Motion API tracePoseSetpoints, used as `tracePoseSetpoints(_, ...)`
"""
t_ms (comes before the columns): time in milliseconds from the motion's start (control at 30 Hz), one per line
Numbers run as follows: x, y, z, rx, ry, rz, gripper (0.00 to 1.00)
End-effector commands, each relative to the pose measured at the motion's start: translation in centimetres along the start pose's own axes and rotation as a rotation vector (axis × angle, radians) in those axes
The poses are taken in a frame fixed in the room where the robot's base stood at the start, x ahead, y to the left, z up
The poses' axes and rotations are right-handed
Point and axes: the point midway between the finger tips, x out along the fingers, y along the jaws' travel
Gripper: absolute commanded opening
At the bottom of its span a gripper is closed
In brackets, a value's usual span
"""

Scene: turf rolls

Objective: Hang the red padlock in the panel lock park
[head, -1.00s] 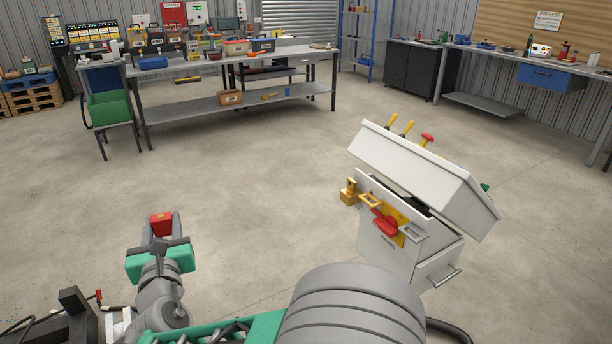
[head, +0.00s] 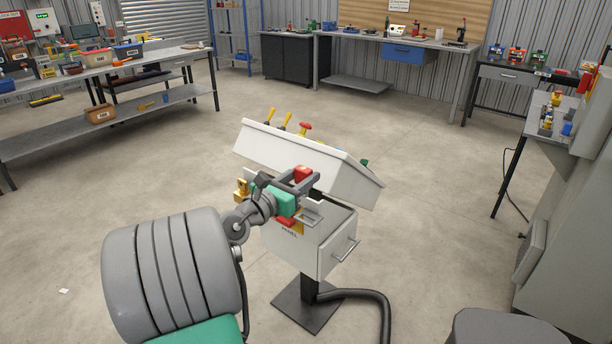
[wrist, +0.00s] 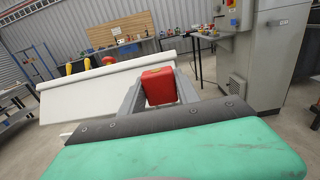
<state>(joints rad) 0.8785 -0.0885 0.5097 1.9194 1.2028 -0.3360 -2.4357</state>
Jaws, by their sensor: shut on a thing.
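The red padlock (head: 302,174) is gripped between the grey fingers of my gripper (head: 301,181). In the wrist view its red body (wrist: 159,86) shows between the two fingers; its shackle is hidden. My gripper is in front of the white panel (head: 295,150), overlapping its front face in the head view. A grey bracket (head: 309,213) sticks out of the panel front just below my gripper. A brass padlock (head: 241,190) hangs at the panel's left edge. The red switch handle (head: 285,221) is mostly hidden behind my gripper. I cannot tell whether the red padlock touches the panel.
The panel stands on a post with a dark base plate (head: 309,304), and a black hose (head: 378,300) runs from it. A grey cabinet (head: 575,230) stands at the right. Workbenches line the back and left.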

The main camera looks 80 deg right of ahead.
Motion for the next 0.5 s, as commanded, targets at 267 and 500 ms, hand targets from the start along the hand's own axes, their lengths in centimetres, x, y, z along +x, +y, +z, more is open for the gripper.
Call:
tracePoseSetpoints(267, 0.65, -0.9, 0.03, 0.001, -0.001, -0.023, 0.0)
tracePoseSetpoints(500, 0.46, -0.84, 0.31, 0.0, 0.0, -0.022, 0.0)
